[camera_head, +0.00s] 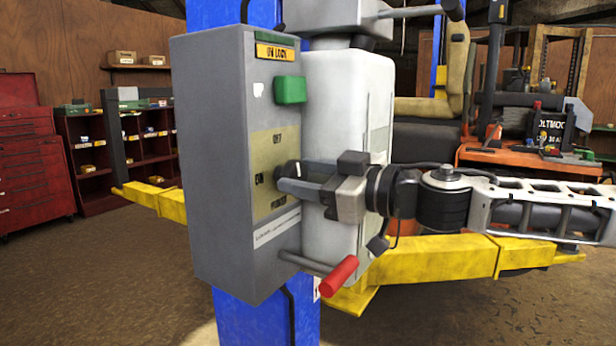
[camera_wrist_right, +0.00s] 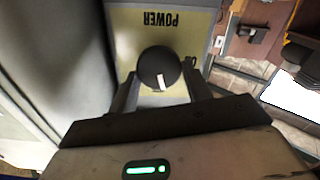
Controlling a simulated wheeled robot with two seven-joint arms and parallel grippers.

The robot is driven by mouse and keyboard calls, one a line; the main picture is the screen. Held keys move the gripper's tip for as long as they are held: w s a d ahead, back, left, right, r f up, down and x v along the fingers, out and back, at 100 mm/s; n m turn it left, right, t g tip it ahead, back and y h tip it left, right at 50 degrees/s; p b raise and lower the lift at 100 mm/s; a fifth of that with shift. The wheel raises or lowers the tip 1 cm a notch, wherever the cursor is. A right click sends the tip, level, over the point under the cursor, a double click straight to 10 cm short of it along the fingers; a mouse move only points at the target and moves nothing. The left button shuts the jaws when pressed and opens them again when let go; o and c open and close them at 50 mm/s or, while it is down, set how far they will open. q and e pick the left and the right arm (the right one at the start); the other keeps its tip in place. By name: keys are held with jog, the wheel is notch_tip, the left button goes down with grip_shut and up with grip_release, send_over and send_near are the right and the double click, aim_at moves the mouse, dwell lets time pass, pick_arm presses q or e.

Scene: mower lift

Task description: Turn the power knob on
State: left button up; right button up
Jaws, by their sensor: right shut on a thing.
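The power knob (camera_wrist_right: 160,69) is round and black with a white pointer line, on a tan panel (camera_head: 271,186) on the front of a grey control box (camera_head: 215,160). In the head view my right gripper (camera_head: 287,178) reaches across from the right and is shut on the knob (camera_head: 283,171), which is partly hidden by the fingers. My left gripper is not in view.
A green button (camera_head: 290,90) sits above the panel, and a lever with a red grip (camera_head: 339,276) sticks out below my right gripper. A white housing (camera_head: 345,105) stands beside the box. Yellow lift arms (camera_head: 430,262) extend below my arm. A red tool chest (camera_head: 30,150) stands far left.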

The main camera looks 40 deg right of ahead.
jog(key=n, duration=0.3)
jog(key=shift+a+n, duration=0.1)
jog(key=shift+n, duration=0.3)
jog(key=n, duration=0.3)
jog(key=shift+f+n, duration=0.1)
jog(key=shift+n, duration=0.2)
jog(key=n, duration=0.3)
jog(key=shift+s+a+f+n, duration=0.1)
jog(key=shift+n, duration=0.2)
jog(key=shift+f+n, duration=0.1)
jog(key=shift+n, duration=1.8)
jog(key=o, duration=1)
jog(key=shift+c, duration=0.2)
jog(key=shift+b, duration=0.35)
